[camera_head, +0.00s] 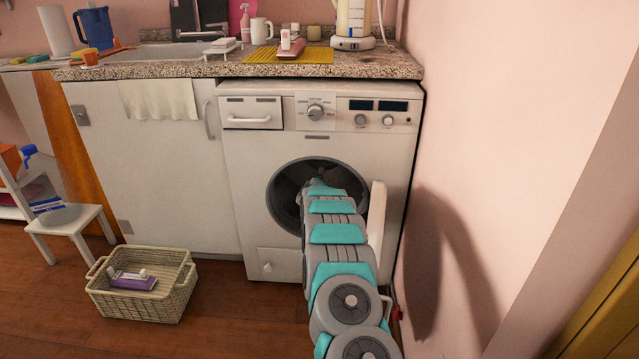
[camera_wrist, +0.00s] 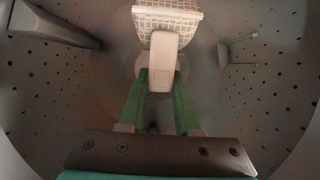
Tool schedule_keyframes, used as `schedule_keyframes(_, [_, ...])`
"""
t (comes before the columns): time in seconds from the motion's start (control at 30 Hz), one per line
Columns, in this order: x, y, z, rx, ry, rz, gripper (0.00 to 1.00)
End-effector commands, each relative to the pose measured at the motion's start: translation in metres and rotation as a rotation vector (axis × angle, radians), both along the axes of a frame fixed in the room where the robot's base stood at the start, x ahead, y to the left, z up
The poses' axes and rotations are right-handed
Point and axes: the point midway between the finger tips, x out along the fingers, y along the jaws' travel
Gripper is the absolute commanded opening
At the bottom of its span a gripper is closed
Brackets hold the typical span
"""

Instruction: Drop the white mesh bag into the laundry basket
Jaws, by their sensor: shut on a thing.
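The white mesh bag (camera_wrist: 168,20), with a grid pattern, is at the top of the wrist view, inside the washing machine drum. A plain pale block, seemingly part of the bag, extends from it toward my gripper (camera_wrist: 161,78). My gripper's green fingers are shut on this block. In the head view my arm reaches into the open washer door, and the gripper and bag are hidden inside. The laundry basket (camera_head: 137,308) is a beige woven one on the floor at lower left. A purple item with pale parts (camera_head: 133,280) lies in it.
The washing machine (camera_head: 250,160) has its door (camera_head: 377,225) swung open to the right of my arm, near the pink wall. The perforated drum wall (camera_wrist: 40,110) surrounds my gripper. A white step stool (camera_head: 75,220) stands left. Wooden floor between basket and washer is clear.

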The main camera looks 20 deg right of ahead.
Motion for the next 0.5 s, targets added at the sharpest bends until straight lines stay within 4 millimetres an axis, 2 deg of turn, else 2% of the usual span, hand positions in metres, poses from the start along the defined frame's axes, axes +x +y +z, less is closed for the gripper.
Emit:
schedule_keyframes(0.33, [-0.0004,0.0002,0.001,0.0,-0.001,0.0,0.0])
schedule_keyframes(0.5, [-0.0083,0.003,-0.002,0.002,-0.004,-0.002,0.0])
